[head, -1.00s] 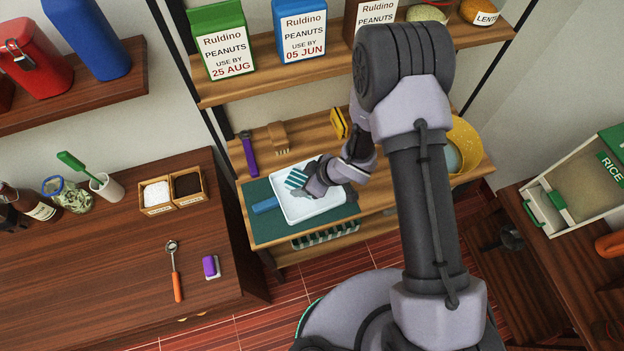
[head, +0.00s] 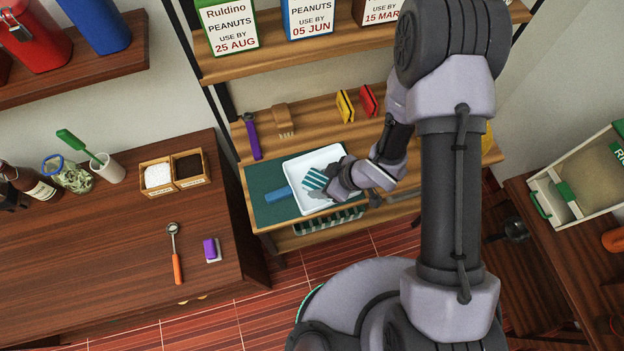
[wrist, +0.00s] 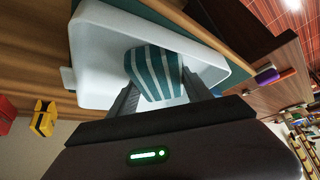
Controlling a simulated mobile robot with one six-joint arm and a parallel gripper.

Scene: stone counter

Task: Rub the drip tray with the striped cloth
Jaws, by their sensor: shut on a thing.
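The drip tray (head: 330,158) is a white, shallow, rimmed tray lying on the dark green mat, with a blue part (head: 278,195) sticking out at its left. It fills the upper middle of the wrist view (wrist: 98,60). My gripper (head: 329,182) is over the tray, shut on the teal-and-white striped cloth (head: 314,178). In the wrist view the cloth (wrist: 153,72) is bunched between the two fingers, against or just above the tray floor. Grey patches show beside the cloth; I cannot tell marks from shadow. My gripper hides part of the tray's right side.
The green mat (head: 258,185) lies on a wooden shelf, with a purple-handled tool (head: 252,137), a brown brush (head: 283,120), and yellow (head: 345,106) and red (head: 368,101) items behind. A shelf of peanut packs hangs above. A wooden counter (head: 110,240) stands left.

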